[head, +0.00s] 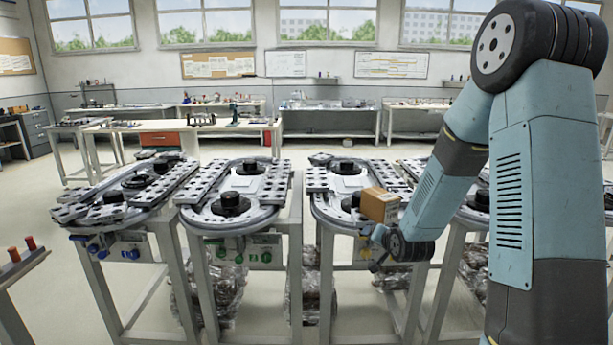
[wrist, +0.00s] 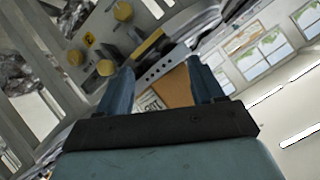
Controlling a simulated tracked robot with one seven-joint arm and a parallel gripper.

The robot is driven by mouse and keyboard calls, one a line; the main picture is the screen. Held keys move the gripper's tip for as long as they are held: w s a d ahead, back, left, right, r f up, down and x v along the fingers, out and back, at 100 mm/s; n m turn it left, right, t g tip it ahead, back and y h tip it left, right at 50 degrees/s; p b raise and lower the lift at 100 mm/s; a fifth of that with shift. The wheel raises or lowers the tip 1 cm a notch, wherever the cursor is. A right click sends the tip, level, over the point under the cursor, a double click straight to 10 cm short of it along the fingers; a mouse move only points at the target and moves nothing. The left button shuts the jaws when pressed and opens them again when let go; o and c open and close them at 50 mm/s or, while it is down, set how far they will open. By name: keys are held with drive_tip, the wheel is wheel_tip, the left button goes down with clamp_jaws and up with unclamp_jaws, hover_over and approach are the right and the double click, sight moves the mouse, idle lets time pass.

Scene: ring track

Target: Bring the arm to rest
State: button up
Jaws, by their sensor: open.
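My arm comes down from the right in the head view, and my gripper (head: 375,249) hangs at the near end of the third ring track (head: 328,208). In the wrist view my gripper (wrist: 160,68) has its two fingers wide apart. A brown cardboard box (head: 380,205) sits on the near right part of that track, just above and beyond my gripper in the picture. The box (wrist: 173,88) shows between the fingers in the wrist view, with a white label. I cannot tell how far it is from the fingertips.
More ring tracks stand left (head: 130,190), centre-left (head: 232,212) and right, partly behind my arm. Yellow knobs (wrist: 105,67) on a track front are close to my gripper. Wrapped bundles (head: 310,290) lie below. Workbenches (head: 328,110) line the back wall, with open floor before them.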

drive_tip(key=s+d+r+n+g+h, duration=0.2)
drive_tip(key=s+r+n+g, duration=0.1)
drive_tip(key=s+r, duration=1.2)
drive_tip(key=s+r+n+g, duration=0.1)
drive_tip(key=s+r, duration=0.3)
drive_tip(key=s, duration=0.6)
drive_tip(key=s+r+n+g, duration=0.1)
drive_tip(key=s+r, duration=0.3)
drive_tip(key=s, duration=0.6)
drive_tip(key=shift+s+d+g, duration=0.15)
drive_tip(key=shift+s+g, duration=0.25)
drive_tip(key=shift+g, duration=0.4)
drive_tip(key=shift+r, duration=0.1)
